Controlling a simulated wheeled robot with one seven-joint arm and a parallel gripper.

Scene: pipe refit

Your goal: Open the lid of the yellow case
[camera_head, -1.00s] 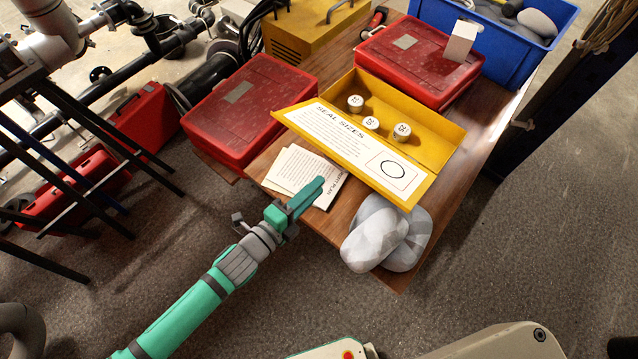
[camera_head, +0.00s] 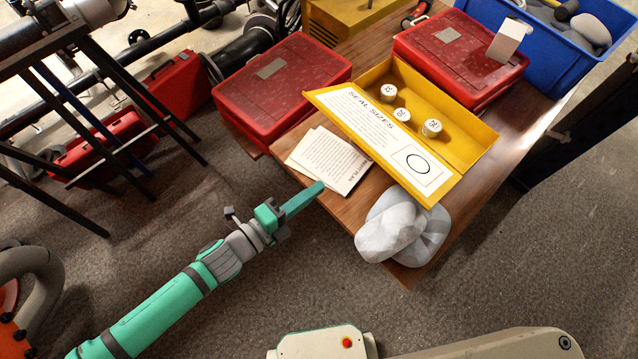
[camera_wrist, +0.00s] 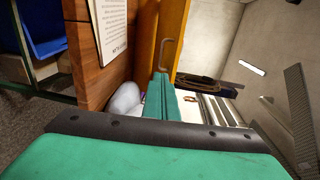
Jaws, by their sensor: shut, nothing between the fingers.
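The yellow case (camera_head: 470,140) lies on the wooden table with its lid (camera_head: 385,142) swung open towards the front. The lid's inner face carries a white "SEAL SIZES" sheet with a ring drawing. Several white-topped round tins (camera_head: 431,128) stand in the case. My green gripper (camera_head: 320,187) is shut and empty, with its tip at the table's front edge, left of the lid and apart from it. In the wrist view, the shut fingers (camera_wrist: 160,80) point towards a yellow surface (camera_wrist: 176,25) with a handle, seemingly the lid's outer side.
Printed sheets (camera_head: 330,160) lie on the table (camera_head: 372,190) near my gripper. Grey stones (camera_head: 400,225) rest at its front corner. Red cases (camera_head: 280,85) and (camera_head: 460,50), another red case, flank the yellow one. A blue crate (camera_head: 545,60) stands behind. The floor in front is clear.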

